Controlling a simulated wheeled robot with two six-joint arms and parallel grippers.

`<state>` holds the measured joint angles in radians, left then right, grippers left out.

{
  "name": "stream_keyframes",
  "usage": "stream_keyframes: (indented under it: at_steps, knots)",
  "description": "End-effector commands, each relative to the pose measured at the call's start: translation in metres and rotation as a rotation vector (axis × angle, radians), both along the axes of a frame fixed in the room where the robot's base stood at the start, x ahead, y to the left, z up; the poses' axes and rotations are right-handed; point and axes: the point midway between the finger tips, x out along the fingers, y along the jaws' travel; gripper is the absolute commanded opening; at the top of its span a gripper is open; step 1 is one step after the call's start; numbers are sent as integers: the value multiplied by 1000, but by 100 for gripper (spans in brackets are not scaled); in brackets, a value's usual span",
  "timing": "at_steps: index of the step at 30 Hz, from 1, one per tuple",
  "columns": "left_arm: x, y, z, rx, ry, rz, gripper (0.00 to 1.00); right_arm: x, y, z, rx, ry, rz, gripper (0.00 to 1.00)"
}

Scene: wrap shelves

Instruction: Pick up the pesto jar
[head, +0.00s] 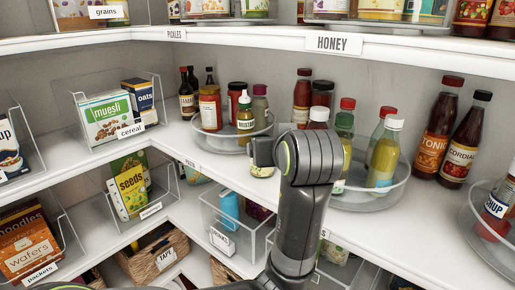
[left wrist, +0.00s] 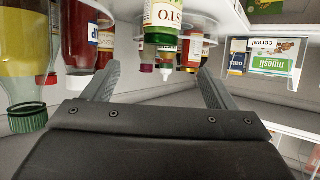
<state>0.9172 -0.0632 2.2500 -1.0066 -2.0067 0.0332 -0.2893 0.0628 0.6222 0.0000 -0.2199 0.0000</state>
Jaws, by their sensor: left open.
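A jar with a white label ending in "STO" (left wrist: 162,14) and a green lid shows upside down at the top middle of the left wrist view. I take it for the pesto jar. It stands beyond and between my left gripper's fingers (left wrist: 160,72), which are spread apart and not touching it. In the head view my left arm reaches over the middle shelf at the corner; its dark wrist hides most of the gripper and I cannot make out the pesto jar clearly there. My right gripper is not in view.
Another tray (head: 365,197) with several bottles stands to the right of my arm. Tonic (head: 437,130) and cordial (head: 465,140) bottles stand further right. The shelf above overhangs. Muesli (head: 106,117) sits left.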

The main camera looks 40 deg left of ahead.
Motion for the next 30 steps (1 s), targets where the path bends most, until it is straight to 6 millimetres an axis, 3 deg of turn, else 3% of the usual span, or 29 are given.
stream_keyframes:
  at_steps: [5, 14, 21, 30]
  knots:
    - [6, 6, 1, -1, -8, 7, 79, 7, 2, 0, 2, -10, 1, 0]
    - [36, 37, -18, 2, -6, 9, 79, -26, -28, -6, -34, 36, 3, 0]
    - [66, 66, -33, 0, -3, 7, 79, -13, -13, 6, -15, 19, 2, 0]
    - [82, 81, -44, -3, -6, 5, 79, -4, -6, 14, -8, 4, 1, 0]
